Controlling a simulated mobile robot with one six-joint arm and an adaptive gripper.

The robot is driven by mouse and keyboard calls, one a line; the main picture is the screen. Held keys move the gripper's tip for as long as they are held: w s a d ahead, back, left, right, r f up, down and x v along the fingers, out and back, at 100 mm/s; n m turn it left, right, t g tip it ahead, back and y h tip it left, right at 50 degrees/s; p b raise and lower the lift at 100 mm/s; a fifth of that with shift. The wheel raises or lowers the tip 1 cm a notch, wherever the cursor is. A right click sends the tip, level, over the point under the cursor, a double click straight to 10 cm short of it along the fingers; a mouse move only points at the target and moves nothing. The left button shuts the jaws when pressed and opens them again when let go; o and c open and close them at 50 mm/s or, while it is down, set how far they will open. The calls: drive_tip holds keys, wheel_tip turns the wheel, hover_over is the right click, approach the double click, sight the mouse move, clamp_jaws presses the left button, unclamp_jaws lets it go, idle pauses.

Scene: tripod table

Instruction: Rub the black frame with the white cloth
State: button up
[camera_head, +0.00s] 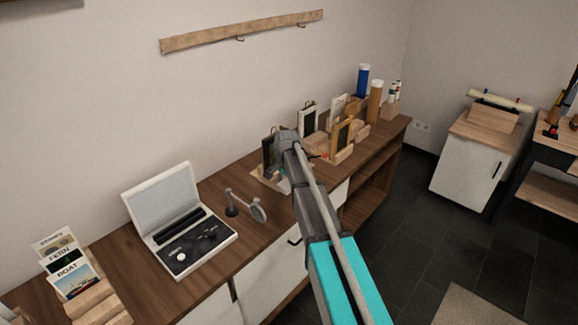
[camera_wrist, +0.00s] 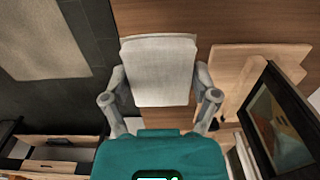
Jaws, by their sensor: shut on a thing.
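My gripper (camera_wrist: 160,97) is shut on the white cloth (camera_wrist: 160,68), which looks like a flat, pale pad between its two fingers in the wrist view. The black frame (camera_wrist: 282,122) stands tilted at the right of the wrist view, with a dark picture inside. The cloth is to the left of the frame, with a gap between them. In the head view the black frame (camera_head: 268,151) stands on the long counter, partly hidden behind my arm. My gripper is mostly hidden there by my own arm.
A wooden stand (camera_wrist: 240,65) is beside the frame on the brown counter (camera_head: 225,185). In the head view, an open white case (camera_head: 165,200) and a small grey stand (camera_head: 232,208) are to the left. More frames, a blue tube (camera_head: 362,80) and a tan tube (camera_head: 374,102) stand farther right.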

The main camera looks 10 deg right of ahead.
sight(272, 155)
drive_tip(key=w+a+f+y+b, duration=0.1)
drive_tip(key=b, duration=0.1)
drive_tip(key=w+a+f+t+y+b, duration=0.1)
drive_tip(key=w+f+y+b, duration=0.1)
drive_tip(key=w+a+f+m+y+b, duration=0.1)
drive_tip(key=f+b, duration=0.1)
drive_tip(key=shift+w+a+y+b, duration=0.2)
drive_tip(key=shift+y+b, duration=0.1)
drive_tip(key=shift+y, duration=0.1)
drive_tip(key=shift+w+a+m+t+y+b, duration=0.25)
drive_tip(key=shift+w+m+t+y+b, duration=0.35)
drive_tip(key=shift+t+y+b, duration=0.35)
drive_tip(key=shift+w+r+m+t+y+b, duration=0.35)
drive_tip(key=shift+w+m+t+y+b, duration=0.25)
drive_tip(key=shift+y+b, duration=0.35)
drive_tip(key=w+m+t+b, duration=0.1)
drive_tip(key=d+r+m+t+y+b, duration=0.1)
drive_tip(key=t+b, duration=0.1)
drive_tip(key=w+d+r+t+y+b, duration=0.1)
drive_tip(key=t, duration=0.1)
drive_tip(key=shift+w+d+m, duration=0.1)
drive_tip(key=shift+w+m, duration=0.2)
drive_tip(key=shift+m, duration=0.1)
drive_tip(key=w+d+r+m+t+b, duration=0.2)
drive_tip(key=d+t+b, duration=0.2)
drive_tip(key=d+t, duration=0.1)
drive_tip(key=shift+m, duration=0.4)
drive_tip(key=shift+w+t, duration=0.25)
drive_tip(key=shift+x, duration=2.85)
drive_tip(key=shift+x, duration=0.8)
